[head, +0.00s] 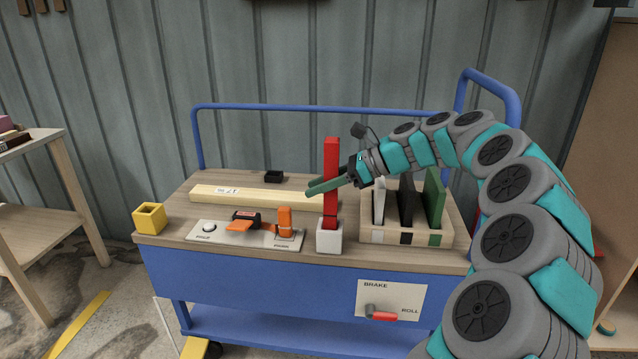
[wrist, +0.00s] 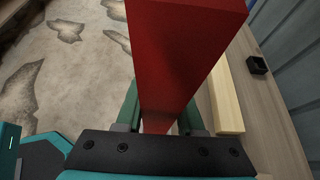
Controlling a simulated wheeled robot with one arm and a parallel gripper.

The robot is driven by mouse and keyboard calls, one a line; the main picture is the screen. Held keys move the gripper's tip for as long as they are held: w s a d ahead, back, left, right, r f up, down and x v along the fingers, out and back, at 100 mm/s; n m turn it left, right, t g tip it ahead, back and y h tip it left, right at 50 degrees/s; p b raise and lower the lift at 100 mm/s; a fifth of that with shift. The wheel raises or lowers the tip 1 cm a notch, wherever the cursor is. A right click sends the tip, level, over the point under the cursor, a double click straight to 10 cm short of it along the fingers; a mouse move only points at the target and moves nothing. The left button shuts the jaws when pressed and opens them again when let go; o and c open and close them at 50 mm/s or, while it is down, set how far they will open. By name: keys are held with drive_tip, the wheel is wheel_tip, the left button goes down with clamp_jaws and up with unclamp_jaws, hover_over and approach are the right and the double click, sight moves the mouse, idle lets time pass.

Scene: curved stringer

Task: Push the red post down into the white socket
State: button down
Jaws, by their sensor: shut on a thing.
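The red post (head: 331,165) stands upright over the white socket (head: 329,238) near the front edge of the cart top. Its lower end meets the socket; how deep it sits inside cannot be told. My gripper (head: 318,187) comes in from the right and is shut on the post at about mid-height. In the wrist view, the red post (wrist: 182,60) fills the middle, between the two green fingers (wrist: 160,120). The socket is hidden in the wrist view.
A slotted wooden rack (head: 408,233) with several panels stands close right of the socket. Left are a control plate (head: 240,236) with orange parts, a pale wooden bar (head: 255,196), a yellow box (head: 150,218) and a small black box (head: 273,177). A brake panel (head: 391,300) is on the front.

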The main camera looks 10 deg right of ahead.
drive_tip(key=shift+f, duration=1.65)
drive_tip(key=shift+c, duration=2.2)
unclamp_jaws()
drive_tip(key=v, duration=0.8)
drive_tip(key=shift+b, duration=0.35)
drive_tip(key=shift+f, duration=0.1)
